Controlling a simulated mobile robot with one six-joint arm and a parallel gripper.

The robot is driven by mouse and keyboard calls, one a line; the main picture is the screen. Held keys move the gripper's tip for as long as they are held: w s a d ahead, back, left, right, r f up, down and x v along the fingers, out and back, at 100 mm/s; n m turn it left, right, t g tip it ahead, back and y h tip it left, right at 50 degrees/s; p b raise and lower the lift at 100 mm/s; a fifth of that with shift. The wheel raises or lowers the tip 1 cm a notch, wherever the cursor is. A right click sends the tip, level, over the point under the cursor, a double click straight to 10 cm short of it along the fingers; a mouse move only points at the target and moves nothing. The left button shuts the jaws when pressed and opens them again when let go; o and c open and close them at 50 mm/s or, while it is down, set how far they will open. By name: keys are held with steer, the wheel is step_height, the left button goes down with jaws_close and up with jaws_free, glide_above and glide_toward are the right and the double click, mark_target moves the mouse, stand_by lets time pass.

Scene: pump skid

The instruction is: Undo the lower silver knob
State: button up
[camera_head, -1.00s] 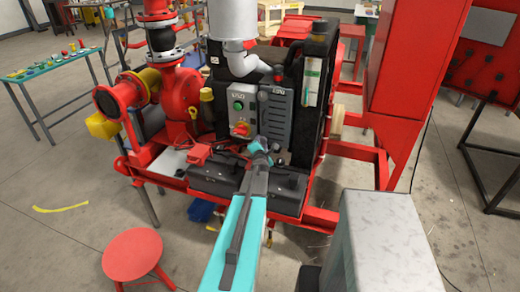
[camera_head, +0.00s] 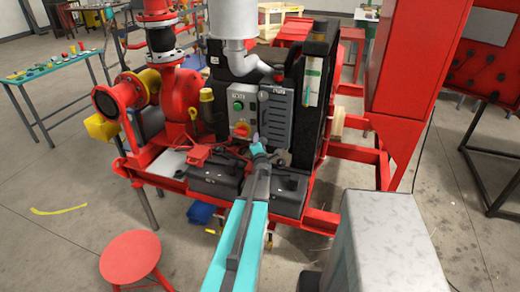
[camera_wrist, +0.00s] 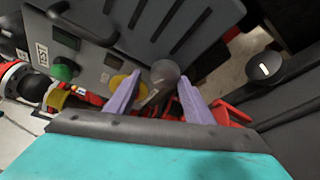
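A round silver-grey knob (camera_wrist: 165,72) sits at the lower edge of the grey louvred panel (camera_wrist: 185,25) in the wrist view. My gripper (camera_wrist: 158,88) is open, its two purple fingers apart on either side of the knob in the picture. I cannot tell whether they touch it. In the head view my gripper (camera_head: 256,141) is at the bottom of the louvred panel (camera_head: 275,108), in front of the gap beside the control box (camera_head: 241,104). The lower knob cannot be made out there, behind my gripper.
A green button (camera_wrist: 62,70) and a yellow-backed switch (camera_wrist: 118,84) are left of the knob. A dark round cap (camera_wrist: 265,67) is at the right. Black battery boxes (camera_head: 216,180) lie below my arm. A red stool (camera_head: 130,257) stands front left.

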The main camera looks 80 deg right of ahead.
steer(key=shift+o, duration=0.3)
steer(key=shift+s, duration=0.2)
steer(key=shift+a, duration=0.1)
steer(key=shift+s+b+v, duration=0.1)
steer(key=shift+b+v, duration=0.15)
steer(key=shift+v, duration=0.8)
steer(key=shift+s+b+v, duration=0.15)
steer(key=shift+b+v, duration=0.1)
steer(key=shift+v, duration=0.8)
steer(key=shift+w+b+v, duration=0.2)
steer(key=shift+b+v, duration=0.45)
steer(key=shift+v, duration=2.85)
steer(key=shift+p+v, duration=0.55)
steer(key=shift+v, duration=0.7)
steer(key=shift+w, duration=0.2)
